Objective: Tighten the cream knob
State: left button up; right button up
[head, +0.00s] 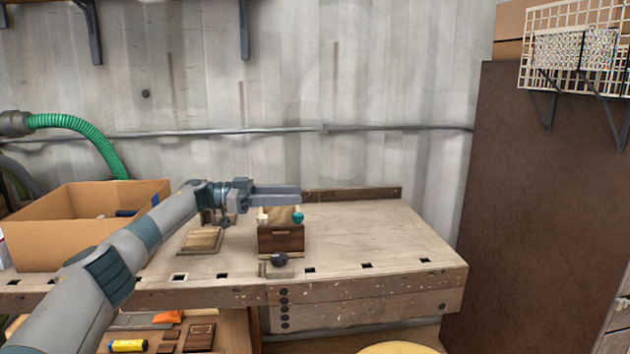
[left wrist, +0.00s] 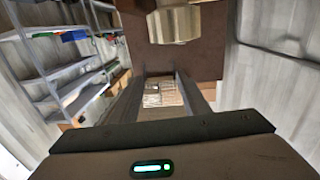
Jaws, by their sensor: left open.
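The cream knob (head: 262,217) is a small rounded piece on the left side of the top of a small wooden box (head: 281,242) on the workbench. A teal knob (head: 298,216) sits at the right of the same box, and a black knob (head: 279,260) is low at its front. My left gripper (head: 298,192) lies level, pointing right, above and apart from the cream knob in the picture. In the left wrist view its two fingers (left wrist: 163,92) stand apart with nothing held between them. I cannot identify the cream knob there. My right gripper is not in view.
The workbench (head: 380,240) is clear right of the box. A wooden panel (head: 202,240) lies left of it, near an open cardboard box (head: 85,235). A tall brown panel (head: 540,190) stands at right. A pale tan block (left wrist: 177,22) tops the wrist view.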

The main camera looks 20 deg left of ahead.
pick_arm(q)
jog(key=d+r, duration=0.4)
jog(key=d, duration=0.3)
jog(key=shift+d+r+p, duration=0.25)
jog(key=shift+p, duration=0.2)
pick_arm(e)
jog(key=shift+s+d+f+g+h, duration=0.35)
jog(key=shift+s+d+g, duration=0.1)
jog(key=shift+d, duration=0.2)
pick_arm(q)
jog(key=shift+s, duration=0.1)
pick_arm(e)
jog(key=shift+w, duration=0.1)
